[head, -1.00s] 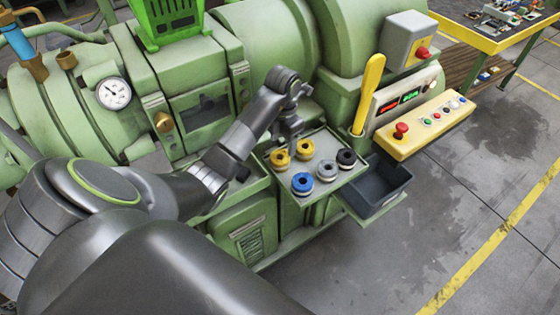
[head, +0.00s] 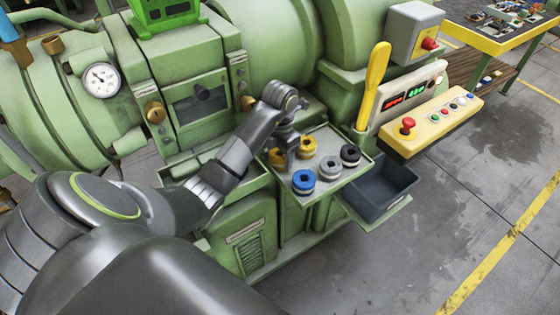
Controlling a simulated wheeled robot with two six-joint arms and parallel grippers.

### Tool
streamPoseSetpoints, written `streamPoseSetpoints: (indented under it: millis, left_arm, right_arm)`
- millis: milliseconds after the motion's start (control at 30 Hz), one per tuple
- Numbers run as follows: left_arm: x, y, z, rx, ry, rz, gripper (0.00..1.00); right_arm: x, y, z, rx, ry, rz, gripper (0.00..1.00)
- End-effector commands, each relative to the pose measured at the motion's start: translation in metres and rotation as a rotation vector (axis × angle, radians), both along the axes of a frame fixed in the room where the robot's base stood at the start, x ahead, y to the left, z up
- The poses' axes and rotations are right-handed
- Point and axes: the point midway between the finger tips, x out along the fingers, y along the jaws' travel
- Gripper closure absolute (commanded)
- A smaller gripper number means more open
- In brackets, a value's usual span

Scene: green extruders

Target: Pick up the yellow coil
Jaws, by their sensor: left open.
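Two yellow coils stand at the back left of a small green tray (head: 347,187) on the machine. One yellow coil (head: 277,158) is just left of my left gripper (head: 290,157), the other yellow coil (head: 308,146) just right of it. My left gripper points down among them, open, and partly hides both. I cannot tell whether its fingers touch or surround either coil. No coil is seen lifted. My right gripper is not in view.
A blue coil (head: 303,182), a grey coil (head: 329,168) and a black coil (head: 350,155) share the tray. A dark bin (head: 384,188) sits to its right. A yellow lever (head: 373,80) and yellow control panel (head: 430,122) stand behind. Floor at right is clear.

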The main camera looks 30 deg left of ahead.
Motion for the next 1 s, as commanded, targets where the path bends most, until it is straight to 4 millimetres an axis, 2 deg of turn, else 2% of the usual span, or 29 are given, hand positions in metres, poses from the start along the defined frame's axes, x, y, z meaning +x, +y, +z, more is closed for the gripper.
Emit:
streamPoseSetpoints:
  millis: [133,300,367,733,1000]
  left_arm:
    - [0.000,0.000,0.001,0.000,0.000,0.000,0.43]
    - [0.000,0.000,0.001,0.000,0.000,0.000,0.65]
    - [0.000,0.000,0.001,0.000,0.000,0.000,0.71]
    - [0.000,0.000,0.006,0.000,-0.001,0.000,0.71]
    - [0.000,0.000,0.032,0.000,-0.001,0.000,0.71]
  right_arm:
    - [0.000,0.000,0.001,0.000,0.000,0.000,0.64]
    - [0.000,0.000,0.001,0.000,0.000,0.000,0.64]
    - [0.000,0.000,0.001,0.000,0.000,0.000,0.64]
    - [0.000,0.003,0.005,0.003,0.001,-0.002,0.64]
    - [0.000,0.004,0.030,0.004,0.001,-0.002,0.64]
